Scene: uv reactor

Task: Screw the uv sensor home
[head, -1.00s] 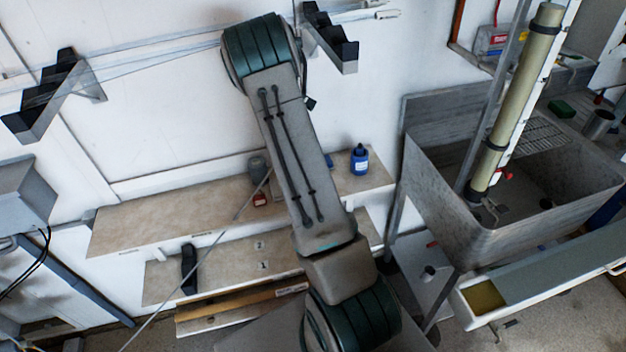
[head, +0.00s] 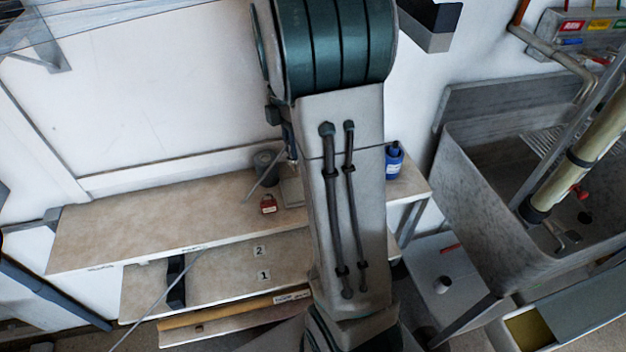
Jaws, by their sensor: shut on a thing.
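My gripper is not in view; only the links of my arm show, running from the top middle to the bottom middle. I cannot make out the uv sensor. A long khaki tube with dark bands (head: 598,135), perhaps the reactor, leans over the sink at the right, its upper end cut off by the picture edge. A small red fitting (head: 578,192) shows on the side of the tube near its lower end. What lies behind my arm is hidden.
A grey sink (head: 470,190) stands at the right. A wooden shelf (head: 120,225) runs along the wall, with a red padlock (head: 268,204), a dark cup (head: 266,165) and a blue bottle (head: 394,160). A lower shelf (head: 225,270) bears labels 1 and 2.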

